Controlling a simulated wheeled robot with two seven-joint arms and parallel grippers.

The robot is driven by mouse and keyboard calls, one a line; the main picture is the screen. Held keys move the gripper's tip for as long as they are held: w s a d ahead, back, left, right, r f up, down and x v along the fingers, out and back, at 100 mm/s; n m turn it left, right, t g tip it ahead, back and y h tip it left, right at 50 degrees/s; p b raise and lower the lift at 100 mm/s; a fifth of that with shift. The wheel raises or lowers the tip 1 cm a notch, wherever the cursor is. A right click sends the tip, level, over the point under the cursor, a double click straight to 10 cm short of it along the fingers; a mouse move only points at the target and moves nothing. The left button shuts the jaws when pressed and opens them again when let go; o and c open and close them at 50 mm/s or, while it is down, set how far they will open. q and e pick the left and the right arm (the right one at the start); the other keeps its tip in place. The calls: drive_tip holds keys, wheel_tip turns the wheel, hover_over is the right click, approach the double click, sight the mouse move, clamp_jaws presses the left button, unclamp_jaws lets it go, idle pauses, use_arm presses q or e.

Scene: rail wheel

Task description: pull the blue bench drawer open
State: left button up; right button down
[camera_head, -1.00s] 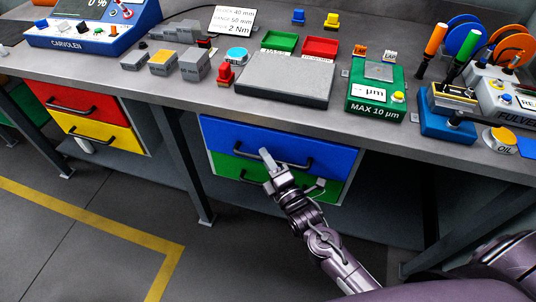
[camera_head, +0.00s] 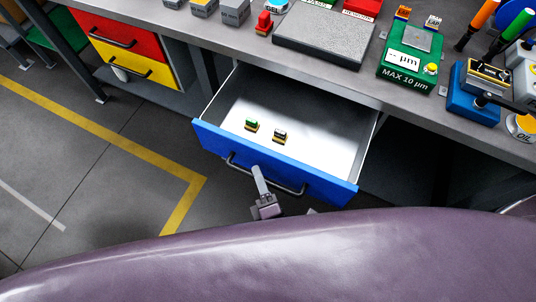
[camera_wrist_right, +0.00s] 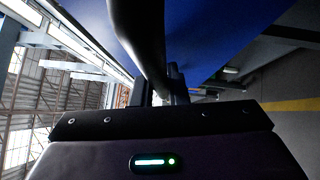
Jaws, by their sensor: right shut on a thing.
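The blue drawer (camera_head: 310,180) stands pulled well out from under the bench, its light inside showing. Its dark bar handle (camera_head: 240,166) runs along the blue front. My right gripper (camera_head: 260,180) is at the handle's middle and shut on it. In the right wrist view the dark handle (camera_wrist_right: 138,35) passes close in front of the blue drawer front (camera_wrist_right: 215,30), between the fingers (camera_wrist_right: 160,88). Two small blocks lie in the drawer, one green-topped (camera_head: 252,125) and one dark and white (camera_head: 280,135). My left gripper is not in view.
The grey bench top (camera_head: 360,88) overhangs the drawer, with a grey plate (camera_head: 335,40) and a green gauge box (camera_head: 408,65) on it. A red drawer (camera_head: 115,35) and a yellow drawer (camera_head: 125,65) are closed at the left. Floor at left is clear. My purple arm covers the bottom.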

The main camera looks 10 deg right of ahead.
drive_tip(key=shift+s+a, duration=0.55)
drive_tip(key=shift+s, duration=0.25)
drive_tip(key=c, duration=1.4)
unclamp_jaws()
drive_tip(key=shift+c, duration=0.2)
drive_tip(key=b+v, duration=0.1)
drive_tip(key=v, duration=0.6)
drive_tip(key=shift+s, duration=0.35)
drive_tip(key=shift+d, duration=0.15)
